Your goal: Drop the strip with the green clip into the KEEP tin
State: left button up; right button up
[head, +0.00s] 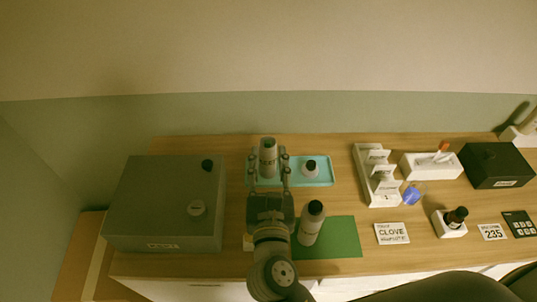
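My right gripper (268,162) reaches in from the bottom, over the left end of a turquoise tray (325,180). Its fingers are spread on either side of a grey-green labelled bottle (268,157) with no dark cap, and narrow gaps seem to show beside it. The bottle's lower part is hidden by the gripper. I cannot make out a strip with a green clip, nor a tin that reads KEEP. A white stepped rack (361,163) holds several small pale cards. My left gripper is not in view.
A squat black-capped bottle (311,168) is on the tray. A taller one (309,226) stands on the green mat (343,236), close right of my arm. A grey box (165,195) fills the left. A blue beaker (412,194), CLOVE card (392,233) and black box (495,166) are right.

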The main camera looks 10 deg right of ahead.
aim_at(267, 172)
jog(key=k+j, duration=0.15)
jog(key=k, duration=0.35)
jog(key=k+j, duration=0.15)
jog(key=k, duration=0.35)
